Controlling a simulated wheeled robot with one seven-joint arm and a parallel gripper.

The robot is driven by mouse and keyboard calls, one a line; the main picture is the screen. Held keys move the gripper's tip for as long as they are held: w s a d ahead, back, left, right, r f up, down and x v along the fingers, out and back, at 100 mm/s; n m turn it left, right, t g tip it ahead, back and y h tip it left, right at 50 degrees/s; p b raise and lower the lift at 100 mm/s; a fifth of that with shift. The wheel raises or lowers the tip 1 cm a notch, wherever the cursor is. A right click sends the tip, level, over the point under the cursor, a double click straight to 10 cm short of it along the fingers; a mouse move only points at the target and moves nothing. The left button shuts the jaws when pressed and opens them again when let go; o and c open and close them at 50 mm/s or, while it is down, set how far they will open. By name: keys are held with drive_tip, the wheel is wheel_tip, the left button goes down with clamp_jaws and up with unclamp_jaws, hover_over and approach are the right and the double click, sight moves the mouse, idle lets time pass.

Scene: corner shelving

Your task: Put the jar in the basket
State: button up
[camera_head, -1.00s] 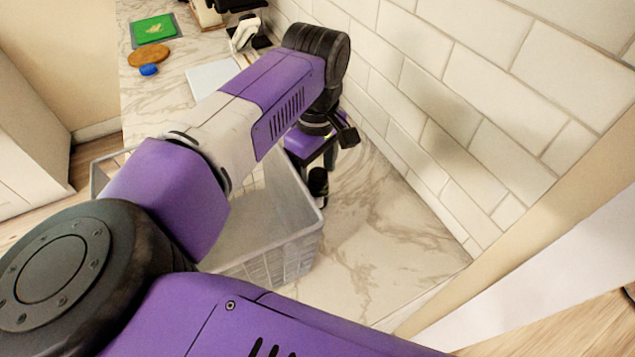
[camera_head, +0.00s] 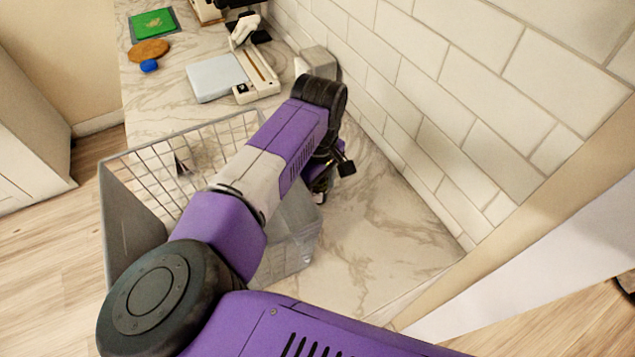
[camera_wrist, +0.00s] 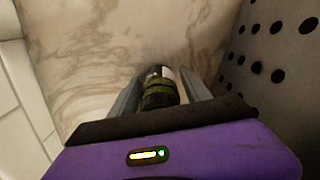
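The jar (camera_wrist: 160,88) is small and dark, with a green band, and sits between my gripper's fingers (camera_wrist: 161,86) in the wrist view. The fingers lie close along both sides of it; I cannot tell whether they press on it. In the head view my gripper (camera_head: 322,180) is low over the counter, just beyond the basket's right corner, and the jar is mostly hidden by my arm. The basket (camera_head: 130,215) is a grey wire crate at the counter's edge, partly covered by my arm. A perforated grey wall (camera_wrist: 280,50), seemingly the basket's, rises right of the jar in the wrist view.
A tiled wall (camera_head: 440,100) runs close along the right of my gripper. The counter right of the basket is clear.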

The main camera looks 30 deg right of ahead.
drive_tip(key=c, duration=1.1)
drive_tip(key=shift+r, duration=0.15)
